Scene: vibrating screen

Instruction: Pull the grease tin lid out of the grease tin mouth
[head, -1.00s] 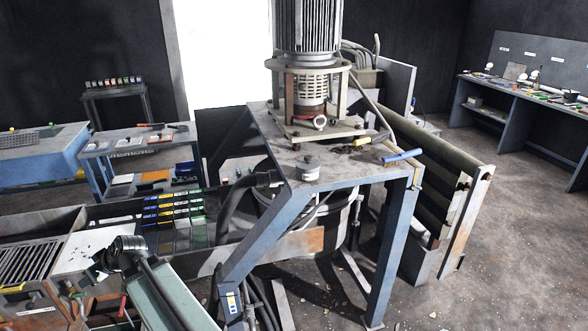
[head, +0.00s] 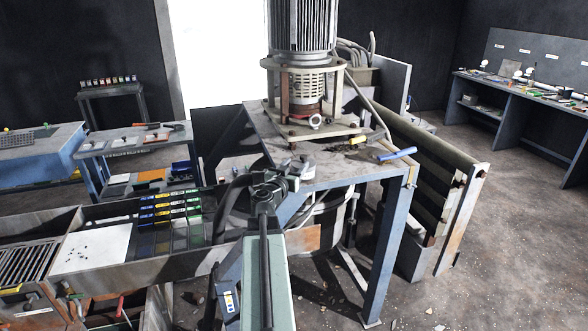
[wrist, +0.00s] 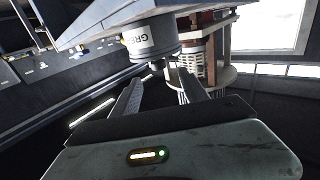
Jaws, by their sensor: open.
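The grease tin (wrist: 150,36) is a pale grey cylinder with dark lettering, seen upside down in the wrist view. Its lid (wrist: 158,57) is at the tin's lower end there, with a small dark knob. My gripper (wrist: 160,76) is open, its two fingers pointing at the lid and apart from it, one to either side of the knob. In the head view my gripper (head: 292,174) is over the left edge of the machine's top plate and hides most or all of the tin.
The top plate (head: 345,172) carries a large motor (head: 305,30), a yellow-handled tool (head: 368,137) and a blue-handled brush (head: 397,154). A trough (head: 130,275) with bottles and a white sheet lies to the left. Open floor (head: 500,250) is at the right.

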